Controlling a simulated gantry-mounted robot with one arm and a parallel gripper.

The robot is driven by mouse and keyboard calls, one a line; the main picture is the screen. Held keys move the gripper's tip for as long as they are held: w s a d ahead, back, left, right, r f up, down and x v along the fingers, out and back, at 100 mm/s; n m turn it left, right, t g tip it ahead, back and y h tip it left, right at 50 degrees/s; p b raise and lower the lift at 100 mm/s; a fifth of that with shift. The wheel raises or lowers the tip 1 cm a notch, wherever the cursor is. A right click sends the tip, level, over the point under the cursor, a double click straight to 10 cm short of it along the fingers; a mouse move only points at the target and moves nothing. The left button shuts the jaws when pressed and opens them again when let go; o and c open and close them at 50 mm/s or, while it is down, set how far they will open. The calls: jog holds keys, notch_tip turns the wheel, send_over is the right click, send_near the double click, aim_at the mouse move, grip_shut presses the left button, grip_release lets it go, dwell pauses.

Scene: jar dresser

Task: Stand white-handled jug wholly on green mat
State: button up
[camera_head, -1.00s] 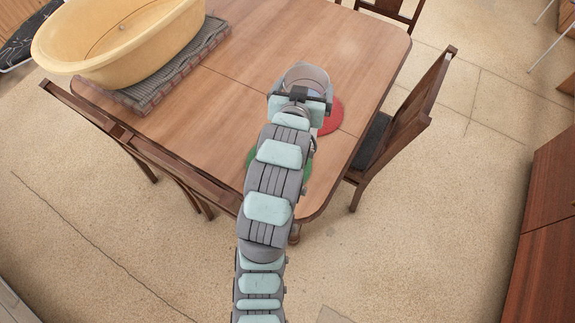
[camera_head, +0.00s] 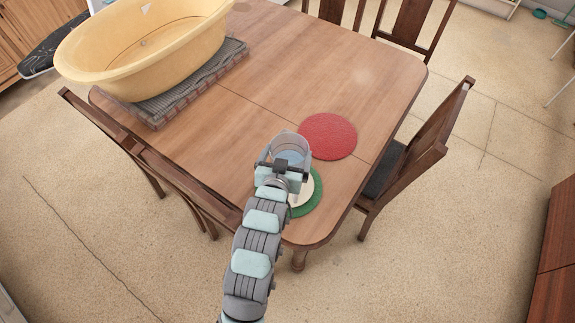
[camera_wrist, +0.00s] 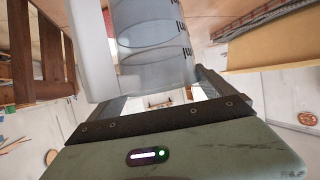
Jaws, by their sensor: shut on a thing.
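The clear jug (camera_head: 291,147) is in my gripper (camera_head: 283,164), in front of the lower right part of the table in the head view. In the wrist view the jug (camera_wrist: 150,45) is see-through with dark measuring marks, and its white handle (camera_wrist: 92,50) is at the left. The jaws (camera_wrist: 160,100) are shut on the jug. The green mat (camera_head: 313,204) lies near the table's near right corner, partly hidden by my gripper. A cream round patch or disc (camera_head: 301,191) shows within the mat. Whether the jug's base touches anything is hidden.
A red round mat (camera_head: 328,136) lies just beyond the green one. A large yellow tub (camera_head: 140,50) stands on a grey woven mat (camera_head: 190,92) at the back left. Chairs (camera_head: 425,150) stand around the wooden table (camera_head: 250,70). The table's middle is bare.

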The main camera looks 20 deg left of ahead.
jog(key=shift+w+f, duration=0.1)
jog(key=shift+f, duration=2.5)
jog(key=shift+f, duration=0.15)
jog(key=o, duration=1.7)
jog(key=shift+o, duration=0.2)
